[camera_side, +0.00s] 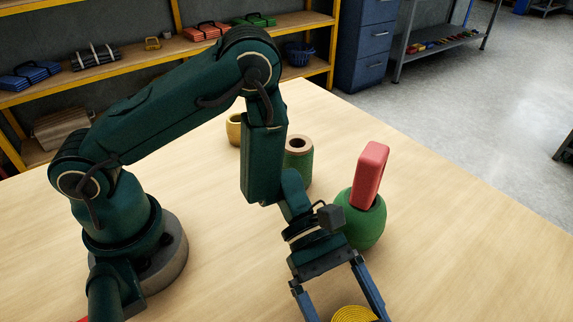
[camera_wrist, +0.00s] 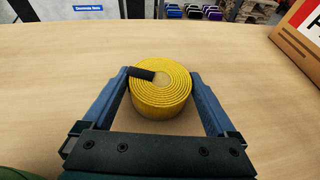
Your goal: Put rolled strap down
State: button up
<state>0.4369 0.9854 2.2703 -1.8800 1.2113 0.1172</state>
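The rolled strap (camera_wrist: 162,100) is a yellow coil with a black end piece on top, in the middle of the wrist view. My gripper (camera_wrist: 161,76) has its two blue fingers on either side of the coil, and they appear to touch it. In the side view, the top of the rolled strap (camera_side: 354,314) shows at the bottom edge between the fingers. The fingertips and the strap's lower part are cut off there. I cannot tell whether the strap's underside touches the table.
A green round pot (camera_side: 362,226) with a red block (camera_side: 369,175) standing in it is behind my gripper. A green hollow cylinder (camera_side: 298,171) and a yellow cup (camera_side: 234,130) stand farther back. The wrist view shows a box (camera_wrist: 302,42) at right. The wooden table (camera_side: 470,255) is clear at right.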

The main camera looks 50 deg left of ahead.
aim_at(344, 309)
jog(key=shift+o, duration=0.3)
jog(key=shift+r, duration=0.1)
jog(key=v, duration=0.2)
jog(key=shift+w+a+r, duration=0.15)
jog(key=shift+w+a, duration=0.05)
jog(key=shift+a, duration=0.15)
notch_tip(344, 309, up, 6)
jog(key=shift+a+f, duration=0.1)
jog(key=shift+f, duration=0.05)
jog(key=shift+s+r, duration=0.15)
jog(key=shift+r, duration=0.6)
jog(key=s+a+r+m+y, duration=0.5)
jog(key=a+m, duration=0.2)
jog(key=m, duration=0.4)
jog(key=w+a+r+m+t+y, duration=0.1)
jog(key=a+m+t+y, duration=0.4)
jog(key=a, duration=1)
jog(key=shift+w+r+t+y, duration=0.2)
jog(key=shift+r+t+y, duration=0.4)
jog(key=shift+t+y, duration=0.95)
